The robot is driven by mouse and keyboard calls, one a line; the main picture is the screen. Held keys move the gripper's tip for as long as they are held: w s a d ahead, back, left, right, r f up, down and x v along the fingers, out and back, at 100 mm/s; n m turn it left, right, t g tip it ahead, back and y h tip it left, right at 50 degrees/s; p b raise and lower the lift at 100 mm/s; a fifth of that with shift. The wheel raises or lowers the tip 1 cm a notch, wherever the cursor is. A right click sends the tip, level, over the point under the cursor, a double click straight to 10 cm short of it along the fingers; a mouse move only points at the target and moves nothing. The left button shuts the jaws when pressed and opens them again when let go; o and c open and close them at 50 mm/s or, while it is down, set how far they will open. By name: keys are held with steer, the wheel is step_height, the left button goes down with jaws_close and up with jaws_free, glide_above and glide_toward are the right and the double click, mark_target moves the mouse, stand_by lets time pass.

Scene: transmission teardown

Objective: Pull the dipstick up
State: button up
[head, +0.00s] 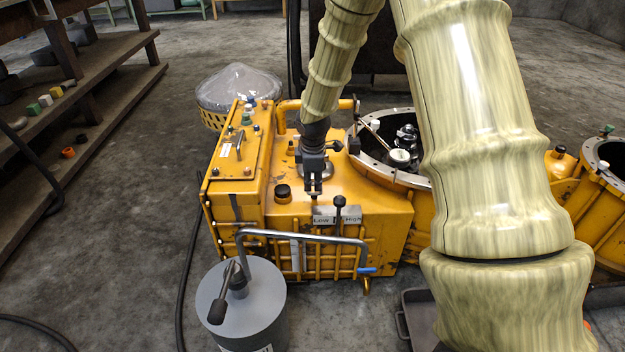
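My gripper (313,190) points down over the top of the yellow transmission housing (382,218). Its two dark fingers look close together, and I cannot make out whether anything is between them. No part stands out clearly as the dipstick; it may be hidden behind or under my gripper. A rod with a black knob (340,201) stands upright by the Low/High plate (322,216), just right of and nearer than the fingertips, apparently apart from them. A black round cap (283,192) sits on the housing to the left of the fingers.
A grey cylinder (243,310) with a lever and a bent pipe (300,237) stand in front of the housing. An open round bell (372,172) lies right of my gripper. A control box (237,160) is at left. Shelves (100,75) line the far left.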

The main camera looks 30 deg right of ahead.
jaws_close()
step_height(320, 180, up, 11)
steer(key=p, duration=1.3)
steer(key=shift+o, duration=1)
jaws_free()
steer(key=shift+r, duration=0.2)
